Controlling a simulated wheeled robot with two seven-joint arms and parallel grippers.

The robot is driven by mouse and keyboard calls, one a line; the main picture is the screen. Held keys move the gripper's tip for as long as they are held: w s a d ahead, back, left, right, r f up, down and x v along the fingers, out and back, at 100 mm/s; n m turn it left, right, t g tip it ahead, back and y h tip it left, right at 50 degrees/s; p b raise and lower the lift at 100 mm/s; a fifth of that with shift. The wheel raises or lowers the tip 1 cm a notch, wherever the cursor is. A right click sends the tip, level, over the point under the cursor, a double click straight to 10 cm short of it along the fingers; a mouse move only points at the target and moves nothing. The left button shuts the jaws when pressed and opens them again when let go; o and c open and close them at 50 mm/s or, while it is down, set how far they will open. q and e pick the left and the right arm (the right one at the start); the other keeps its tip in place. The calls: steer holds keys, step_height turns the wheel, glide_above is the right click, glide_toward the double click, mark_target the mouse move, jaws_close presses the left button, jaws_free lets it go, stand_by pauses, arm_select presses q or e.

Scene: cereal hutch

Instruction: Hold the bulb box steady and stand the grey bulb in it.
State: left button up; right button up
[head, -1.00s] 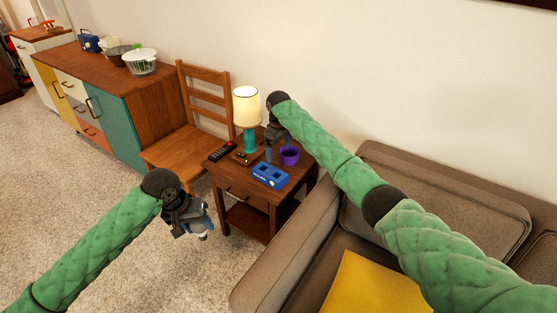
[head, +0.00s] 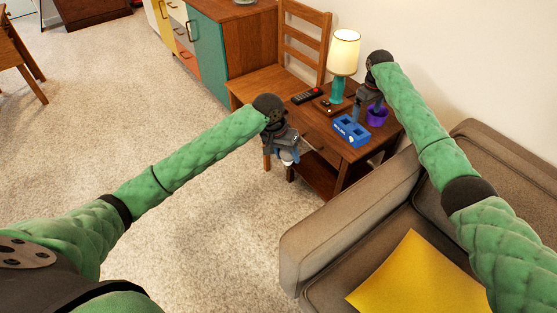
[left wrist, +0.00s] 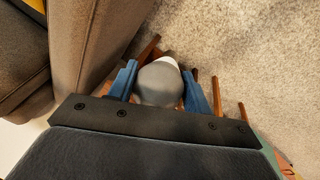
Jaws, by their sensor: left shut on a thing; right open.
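The blue bulb box (head: 352,131) sits on the wooden side table, with dark openings in its top. My left gripper (head: 286,155) is in front of the table, to the left of the box and apart from it. It is shut on the grey bulb (left wrist: 160,82), which shows between the blue fingers in the left wrist view; in the head view only a small pale part of the bulb (head: 287,161) shows under the gripper. My right gripper (head: 364,112) is open above the table, close behind the box. I cannot tell whether it touches the box.
On the side table (head: 318,139) stand a lamp (head: 342,62) with a teal base, a dark remote (head: 307,96) and a purple cup (head: 377,116) right beside my right gripper. A wooden chair (head: 282,75) is behind left, a brown sofa (head: 340,225) in front right. Open carpet lies left.

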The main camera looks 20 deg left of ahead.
mark_target(357, 136)
arm_select(q)
steer(key=w+d+f+m+g, duration=0.1)
steer(key=w+d+m, duration=0.3)
steer(key=w, duration=0.7)
steer(key=w+d+m+g, duration=0.1)
steer(key=w+d+m, duration=0.2)
steer(key=w+d, duration=0.5)
steer(key=w+d+r+m, duration=0.1)
steer(key=w+r+m, duration=0.1)
steer(key=w+r, duration=0.2)
steer(key=w+d+r+m+g, duration=0.1)
steer(key=w+d+r+m, duration=0.1)
steer(key=w, duration=0.8)
steer(key=shift+r+m+y, duration=0.3)
steer(key=shift+r+m, duration=0.2)
steer(key=shift+r, duration=0.8)
arm_select(e)
steer(key=shift+f, duration=6)
steer(key=c, duration=1.1)
